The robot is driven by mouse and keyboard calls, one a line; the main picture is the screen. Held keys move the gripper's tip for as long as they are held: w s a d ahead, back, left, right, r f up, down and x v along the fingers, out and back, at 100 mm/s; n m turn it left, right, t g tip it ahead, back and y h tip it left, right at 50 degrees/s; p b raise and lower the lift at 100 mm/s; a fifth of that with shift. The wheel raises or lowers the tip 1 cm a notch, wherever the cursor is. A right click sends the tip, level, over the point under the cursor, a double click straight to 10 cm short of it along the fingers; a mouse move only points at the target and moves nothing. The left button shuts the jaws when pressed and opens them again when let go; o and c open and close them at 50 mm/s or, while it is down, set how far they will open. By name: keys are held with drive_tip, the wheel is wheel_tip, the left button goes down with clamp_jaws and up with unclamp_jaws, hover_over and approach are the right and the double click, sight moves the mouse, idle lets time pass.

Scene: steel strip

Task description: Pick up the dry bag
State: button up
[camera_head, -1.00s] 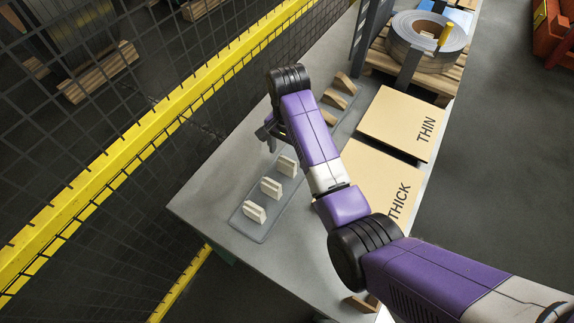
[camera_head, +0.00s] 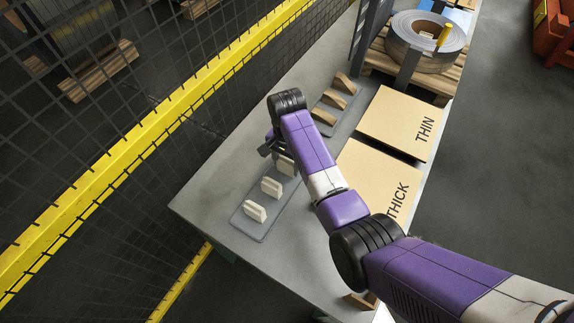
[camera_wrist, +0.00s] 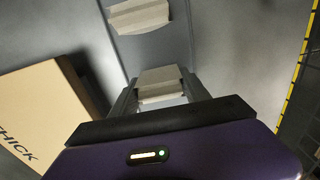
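Three cream block-shaped bags, which I take to be the dry bags, stand in a row on a grey tray (camera_head: 240,226). The near one (camera_head: 255,211) and the middle one (camera_head: 271,187) are clear of my arm. The far bag (camera_head: 286,167) is partly hidden by my gripper (camera_head: 268,147), which is low over it. In the wrist view the fingers of my gripper (camera_wrist: 161,96) are apart, with one cream bag (camera_wrist: 160,80) between them. Whether they touch it I cannot tell. Another bag (camera_wrist: 138,16) lies farther up the tray.
A second tray (camera_head: 330,129) holds brown wedge-shaped pieces farther along the table. Boards marked THICK (camera_head: 378,180) and THIN (camera_head: 398,122) lie to the right. A steel coil (camera_head: 405,40) on a pallet stands at the back. A yellow-railed mesh fence (camera_head: 150,142) runs along the left.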

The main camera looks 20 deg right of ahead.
drive_tip(key=c, duration=0.4)
drive_tip(key=shift+r, duration=0.1)
wheel_tip(320, 180, up, 15)
drive_tip(key=p, duration=0.2)
wheel_tip(320, 180, up, 5)
drive_tip(key=p, duration=0.1)
hover_over(287, 161)
idle(0.4)
drive_tip(key=shift+s, duration=0.1)
idle(0.3)
